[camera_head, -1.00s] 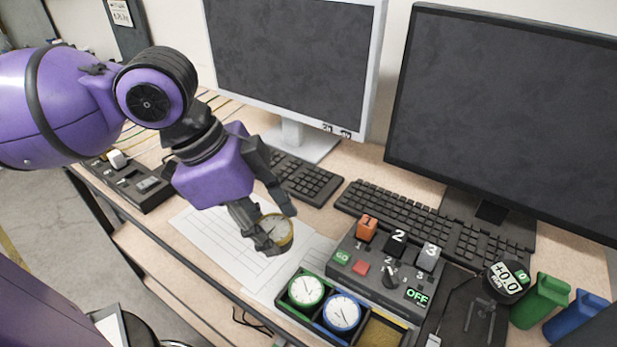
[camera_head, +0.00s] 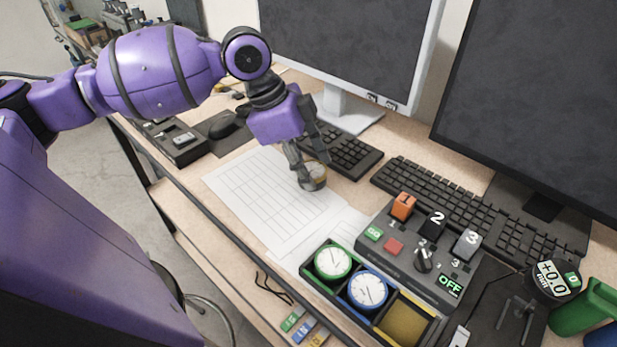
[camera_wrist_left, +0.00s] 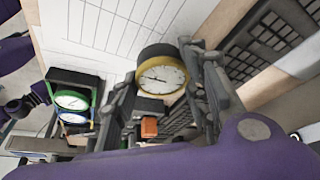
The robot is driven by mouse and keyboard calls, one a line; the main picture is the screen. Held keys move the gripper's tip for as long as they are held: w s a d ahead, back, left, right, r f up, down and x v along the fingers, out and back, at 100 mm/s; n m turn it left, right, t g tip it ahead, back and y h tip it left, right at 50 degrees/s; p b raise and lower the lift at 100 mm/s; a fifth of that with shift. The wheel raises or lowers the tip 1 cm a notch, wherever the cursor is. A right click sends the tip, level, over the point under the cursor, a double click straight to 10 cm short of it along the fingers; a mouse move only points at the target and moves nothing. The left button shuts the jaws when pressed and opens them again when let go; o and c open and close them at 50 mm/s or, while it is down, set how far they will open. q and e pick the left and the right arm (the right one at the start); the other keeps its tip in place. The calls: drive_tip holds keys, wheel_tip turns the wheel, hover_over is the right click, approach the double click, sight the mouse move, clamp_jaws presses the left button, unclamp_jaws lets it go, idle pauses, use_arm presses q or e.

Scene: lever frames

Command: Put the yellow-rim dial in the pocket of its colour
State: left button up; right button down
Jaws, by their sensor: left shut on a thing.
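The yellow-rim dial (camera_head: 314,174) is held between the fingers of my left gripper (camera_head: 312,170), above the white paper sheets. In the left wrist view the dial (camera_wrist_left: 161,80) shows its white face and yellow rim between both fingers. The tray (camera_head: 309,286) at the front has three pockets. A green-rim dial (camera_head: 333,263) sits in the green pocket and a blue-rim dial (camera_head: 368,290) in the blue one. The yellow pocket (camera_head: 404,321) at the right end is empty. My right gripper is not in view.
A control box (camera_head: 393,246) with levers, buttons and an OFF display stands just behind the tray. Keyboards (camera_head: 349,156) and monitors stand at the back. Paper (camera_head: 262,200) lies flat on the desk.

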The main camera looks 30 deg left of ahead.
use_arm(q)
drive_tip(key=shift+w+a+f, duration=0.1)
drive_tip(key=shift+w+f, duration=0.1)
drive_tip(key=shift+f, duration=0.1)
drive_tip(key=shift+w+a+f, duration=0.15)
drive_tip(key=shift+f, duration=1.5)
drive_tip(key=o, duration=1.2)
drive_tip(key=shift+f, duration=0.15)
